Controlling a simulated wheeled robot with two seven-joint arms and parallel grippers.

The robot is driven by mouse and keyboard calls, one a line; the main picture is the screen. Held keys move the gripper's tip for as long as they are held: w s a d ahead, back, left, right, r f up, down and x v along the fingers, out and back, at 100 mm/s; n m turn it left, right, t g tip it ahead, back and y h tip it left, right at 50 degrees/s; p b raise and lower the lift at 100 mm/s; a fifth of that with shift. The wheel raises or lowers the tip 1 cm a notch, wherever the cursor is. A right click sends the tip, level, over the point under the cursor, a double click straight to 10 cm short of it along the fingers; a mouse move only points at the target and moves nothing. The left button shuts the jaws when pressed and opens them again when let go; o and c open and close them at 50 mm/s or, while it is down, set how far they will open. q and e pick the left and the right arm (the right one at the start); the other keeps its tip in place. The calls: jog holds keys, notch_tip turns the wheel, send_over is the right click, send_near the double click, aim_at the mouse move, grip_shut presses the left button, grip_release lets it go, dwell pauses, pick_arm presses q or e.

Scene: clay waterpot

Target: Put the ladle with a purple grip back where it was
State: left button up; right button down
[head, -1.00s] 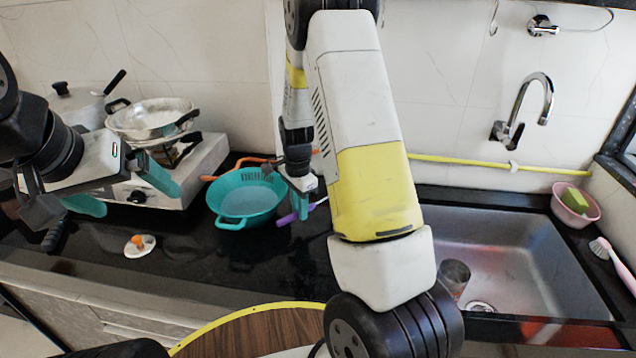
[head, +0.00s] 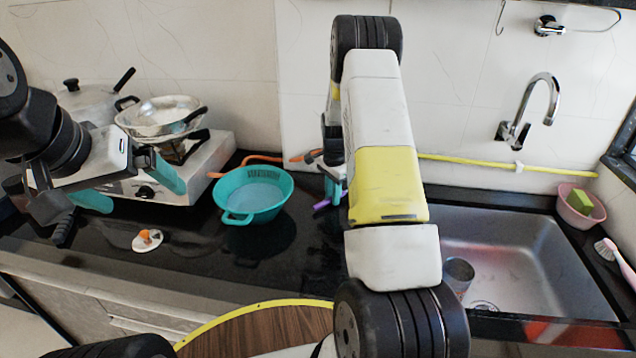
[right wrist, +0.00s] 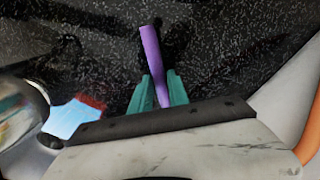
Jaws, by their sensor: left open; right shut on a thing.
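The purple grip of the ladle (head: 322,204) shows just beside my right gripper (head: 333,190) in the head view, low over the black counter behind the sink's left edge. In the right wrist view the purple grip (right wrist: 150,60) runs between the teal fingers of my right gripper (right wrist: 162,90), which are shut on it. The rest of the ladle is hidden or cannot be made out. My left gripper (head: 130,188) is open and empty, in front of the stove at the left.
A teal basin (head: 253,193) stands left of my right gripper. The stove (head: 205,165) carries pans. The sink (head: 520,260) with a metal cup (head: 458,274) lies to the right. An orange hose (head: 265,157) runs behind the basin.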

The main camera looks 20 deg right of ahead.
jog(key=shift+f, duration=0.2)
jog(key=c, duration=1.3)
grip_release()
jog(key=shift+o, duration=0.2)
